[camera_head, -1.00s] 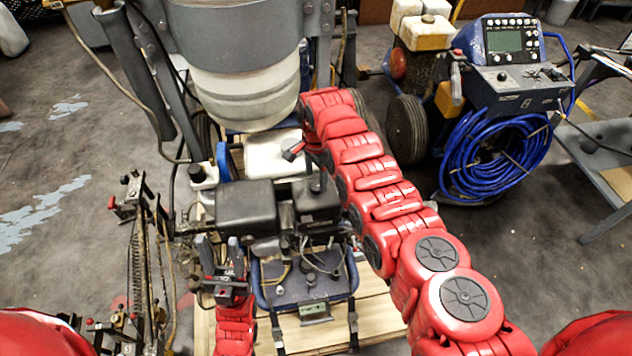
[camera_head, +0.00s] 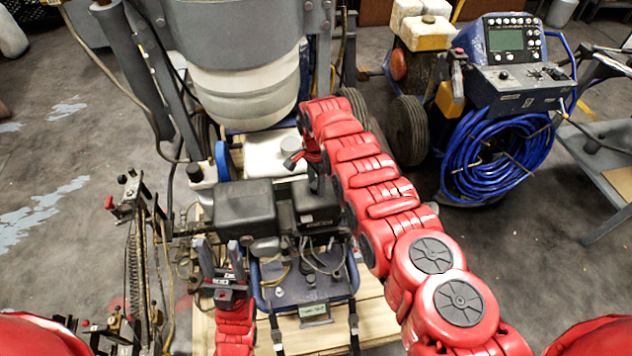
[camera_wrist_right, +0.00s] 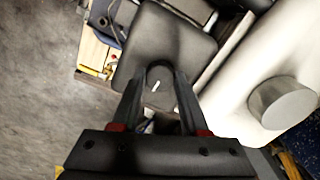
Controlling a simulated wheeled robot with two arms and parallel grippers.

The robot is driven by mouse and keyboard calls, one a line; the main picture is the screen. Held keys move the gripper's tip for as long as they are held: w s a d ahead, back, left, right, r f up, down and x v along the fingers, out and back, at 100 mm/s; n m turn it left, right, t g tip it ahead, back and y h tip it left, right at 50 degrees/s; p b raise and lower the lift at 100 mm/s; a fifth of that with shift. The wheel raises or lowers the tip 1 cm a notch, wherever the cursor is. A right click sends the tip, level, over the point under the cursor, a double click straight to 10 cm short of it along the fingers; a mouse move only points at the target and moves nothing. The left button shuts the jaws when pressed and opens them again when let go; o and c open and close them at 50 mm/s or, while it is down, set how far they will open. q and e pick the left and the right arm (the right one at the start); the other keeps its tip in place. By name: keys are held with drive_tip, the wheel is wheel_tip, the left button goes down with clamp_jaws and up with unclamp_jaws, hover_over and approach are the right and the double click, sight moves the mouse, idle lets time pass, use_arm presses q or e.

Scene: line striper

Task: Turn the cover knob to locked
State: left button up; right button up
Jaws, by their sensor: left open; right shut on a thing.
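The cover knob (camera_wrist_right: 157,84) is dark with a rounded end and a short white mark; in the right wrist view it sits between the fingers of my right gripper (camera_wrist_right: 160,92). My right gripper is shut on it. In the head view, the right gripper is mostly hidden behind my red arm, above the black engine housing. A larger black box-shaped cover (camera_head: 245,207) is left of it, and also shows in the wrist view (camera_wrist_right: 172,42). My left gripper (camera_head: 221,250) is open and empty, pointing up in front of the machine. I cannot read the knob's lock position.
A white tank (camera_head: 268,152) lies behind the black covers, with its grey cap (camera_wrist_right: 283,102) in the wrist view. A large grey and white drum (camera_head: 245,75) stands above. A blue hose coil (camera_head: 497,155) and control box (camera_head: 515,85) are right. Metal linkage (camera_head: 140,260) stands left.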

clamp_jaws()
drive_tip(key=n, duration=0.3)
drive_tip(key=shift+n+b, duration=0.35)
drive_tip(key=shift+n, duration=0.05)
drive_tip(key=n+b, duration=0.1)
drive_tip(key=n, duration=0.4)
drive_tip(key=n+b, duration=0.1)
drive_tip(key=n, duration=0.3)
drive_tip(key=shift+d, duration=0.1)
drive_tip(key=shift+n+b, duration=1)
drive_tip(key=shift+n, duration=1.6)
